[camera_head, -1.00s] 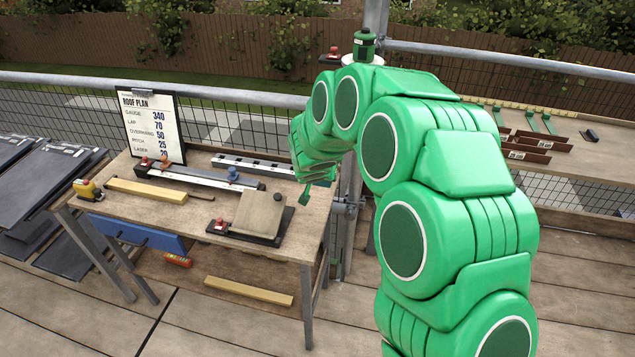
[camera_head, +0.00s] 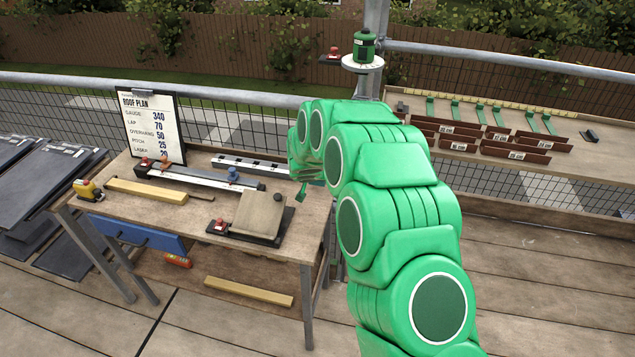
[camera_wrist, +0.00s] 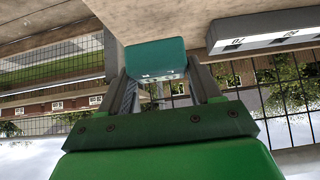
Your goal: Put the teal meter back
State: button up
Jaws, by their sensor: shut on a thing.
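The teal meter (camera_wrist: 155,58) is a small teal block with a pale lower edge. In the wrist view it sits between the two fingers of my gripper (camera_wrist: 165,88), which is shut on it. A wooden surface shows close behind the meter, and I cannot tell whether the meter touches it. In the head view my green arm covers the meter and most of the gripper, at the right end of the workbench (camera_head: 272,262).
A grey rail with numbers (camera_wrist: 265,30) lies near the gripper. The bench also holds a board on a dark base (camera_head: 258,215), a yellow tape measure (camera_head: 88,190), a wooden batten (camera_head: 147,191) and a roof plan sign (camera_head: 150,125). A rack of brown pieces (camera_head: 515,142) stands right.

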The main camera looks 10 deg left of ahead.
aim_at(317, 182)
jog(key=shift+w+a+f, duration=0.15)
jog(key=shift+w+f, duration=0.1)
jog(key=shift+f, duration=1.65)
jog(key=shift+f, duration=0.1)
jog(key=o, duration=1.2)
jog(key=v, duration=1.2)
jog(key=shift+r, duration=0.2)
